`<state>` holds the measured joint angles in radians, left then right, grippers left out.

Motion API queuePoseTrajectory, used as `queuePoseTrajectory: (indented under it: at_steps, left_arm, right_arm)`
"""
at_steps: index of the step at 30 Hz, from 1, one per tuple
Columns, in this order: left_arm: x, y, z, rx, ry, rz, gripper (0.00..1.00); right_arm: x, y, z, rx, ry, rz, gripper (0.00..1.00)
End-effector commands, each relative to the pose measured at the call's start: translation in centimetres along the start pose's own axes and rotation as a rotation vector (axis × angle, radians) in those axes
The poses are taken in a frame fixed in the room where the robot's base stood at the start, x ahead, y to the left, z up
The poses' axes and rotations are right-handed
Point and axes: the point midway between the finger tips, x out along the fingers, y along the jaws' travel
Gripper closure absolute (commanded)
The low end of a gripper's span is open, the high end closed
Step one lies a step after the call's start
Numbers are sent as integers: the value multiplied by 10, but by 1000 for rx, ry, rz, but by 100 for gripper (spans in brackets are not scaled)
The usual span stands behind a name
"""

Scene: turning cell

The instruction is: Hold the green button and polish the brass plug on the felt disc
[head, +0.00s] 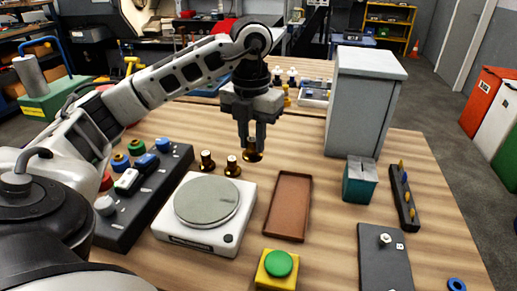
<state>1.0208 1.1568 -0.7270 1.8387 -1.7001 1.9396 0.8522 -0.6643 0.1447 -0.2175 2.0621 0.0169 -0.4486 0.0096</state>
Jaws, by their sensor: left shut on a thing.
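My left gripper (251,143) points down over the table behind the polishing machine, shut on a brass plug (253,156). The fingers hide the plug's upper part, and I cannot tell whether its base touches the table. Two more dark-topped brass plugs, one (207,160) and another (232,166), stand upright to the left of it. The grey felt disc (206,200) lies on top of a white machine (190,237), in front and left of the gripper, with nothing on it. The green button (279,263) sits on a yellow box (277,284) at the front. My right gripper is not in view.
An empty brown tray (272,222) lies right of the machine. A dark panel (119,224) with coloured knobs is at left. A tall grey cabinet (362,105), a teal box (359,181) and a dark plate (383,265) stand at right. Bare wood lies between tray and plate.

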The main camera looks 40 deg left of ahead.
Motion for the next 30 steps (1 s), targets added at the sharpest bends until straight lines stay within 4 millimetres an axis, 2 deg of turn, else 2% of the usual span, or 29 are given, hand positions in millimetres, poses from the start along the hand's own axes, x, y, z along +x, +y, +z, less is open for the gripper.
queuePoseTrajectory:
  at_steps: [1,6,12,26,30]
  left_arm:
    - [-2,-2,-13,5,-2,4,100]
    - [-18,-10,-47,3,0,3,100]
    - [-29,-14,-68,0,0,1,100]
    - [-30,-16,-72,11,2,0,100]
    - [-25,-24,-70,158,2,1,100]
  right_arm:
    - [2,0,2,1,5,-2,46]
    - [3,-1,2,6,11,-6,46]
    - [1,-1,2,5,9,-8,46]
    - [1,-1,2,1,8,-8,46]
    - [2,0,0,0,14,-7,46]
